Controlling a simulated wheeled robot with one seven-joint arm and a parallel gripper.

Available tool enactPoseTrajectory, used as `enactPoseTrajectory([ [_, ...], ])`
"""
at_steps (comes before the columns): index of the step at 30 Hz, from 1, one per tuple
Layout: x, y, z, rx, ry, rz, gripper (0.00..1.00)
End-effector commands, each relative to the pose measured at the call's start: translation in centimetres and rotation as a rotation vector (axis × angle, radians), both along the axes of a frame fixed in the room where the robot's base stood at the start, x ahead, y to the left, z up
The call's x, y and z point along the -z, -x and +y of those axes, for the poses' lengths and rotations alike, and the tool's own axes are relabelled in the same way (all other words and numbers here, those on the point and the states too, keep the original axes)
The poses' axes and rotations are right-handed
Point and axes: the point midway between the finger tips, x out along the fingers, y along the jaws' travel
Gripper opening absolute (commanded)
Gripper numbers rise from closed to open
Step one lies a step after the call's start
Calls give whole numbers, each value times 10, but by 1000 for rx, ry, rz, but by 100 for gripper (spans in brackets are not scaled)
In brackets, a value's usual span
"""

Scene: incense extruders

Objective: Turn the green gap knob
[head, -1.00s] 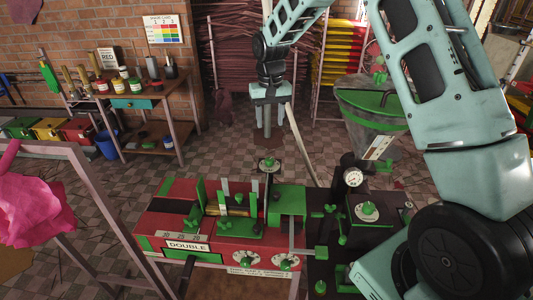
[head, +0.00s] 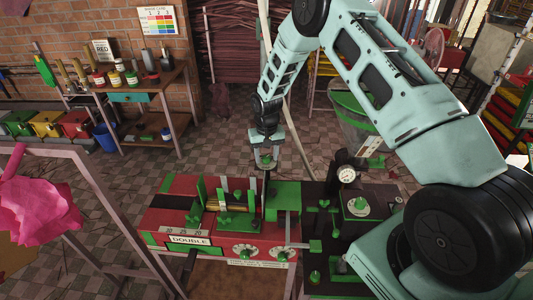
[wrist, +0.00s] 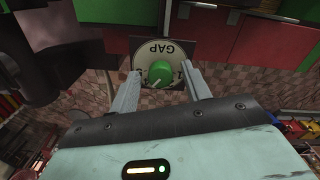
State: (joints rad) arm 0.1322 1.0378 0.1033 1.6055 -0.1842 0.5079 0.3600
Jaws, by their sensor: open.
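The green gap knob (wrist: 160,74) sits on a round white dial marked GAP (wrist: 146,50) in the wrist view. The lettering appears upside down there. My gripper (wrist: 163,80) is open, with one finger on each side of the knob in the picture. I cannot tell whether the fingers touch it or stop short of it. In the head view my gripper (head: 267,152) hangs over the back of the red and green extruder (head: 160,218), and it partly hides the gap knob (head: 268,162).
Two more dials with green knobs (head: 246,254) are on the extruder's front, near a DOUBLE label (head: 190,240). A pressure gauge (head: 346,175) and another green knob (head: 361,204) stand to the right. A pink mass (head: 40,215) is at left.

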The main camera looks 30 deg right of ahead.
Motion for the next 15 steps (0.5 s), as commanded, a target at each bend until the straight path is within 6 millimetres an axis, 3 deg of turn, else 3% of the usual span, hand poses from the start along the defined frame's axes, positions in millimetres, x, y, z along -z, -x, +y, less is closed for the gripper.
enactPoseTrajectory([
  [5,0,0,0,0,0,0,48],
  [10,0,0,0,0,0,0,3],
  [15,0,0,0,-2,0,0,3],
])
